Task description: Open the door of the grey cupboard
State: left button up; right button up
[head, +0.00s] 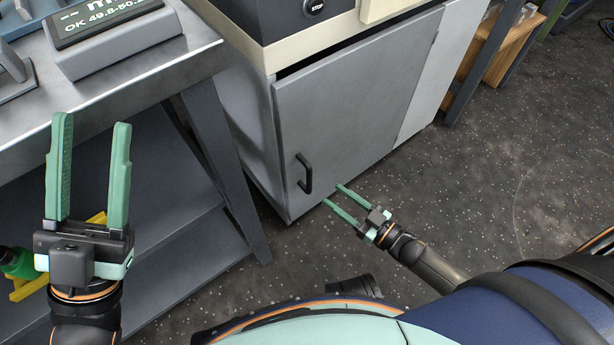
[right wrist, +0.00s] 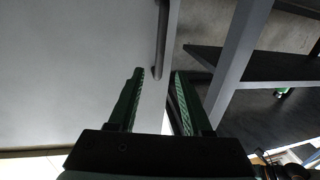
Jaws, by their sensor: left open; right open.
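The grey cupboard (head: 246,125) stands in the middle of the head view. Its flat grey door (head: 355,95) looks shut and carries a black bar handle (head: 305,173) near its left edge. My right gripper (head: 332,193) is open, with its fingertips a little right of and below the handle. In the right wrist view the handle (right wrist: 162,40) is just beyond the gap between the open fingers (right wrist: 159,73); the distance is hard to tell. My left gripper (head: 92,120) is open and empty, in front of the metal bench, far left of the door.
The metal bench (head: 150,85) with a grey shelf (head: 170,200) and a slanted leg (head: 225,160) stands left of the cupboard. A device with a display (head: 115,30) sits on it. A green bottle (head: 18,262) is at the far left. Speckled floor (head: 480,190) is open to the right.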

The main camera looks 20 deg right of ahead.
aim_at(309, 177)
jog(key=b+x, duration=0.2)
jog(key=x, duration=0.7)
jog(key=shift+w+a+b, duration=0.2)
jog(key=shift+w+b, duration=0.05)
jog(key=shift+b, duration=0.05)
jog(key=shift+c, duration=0.2)
grip_shut()
dwell(0.7)
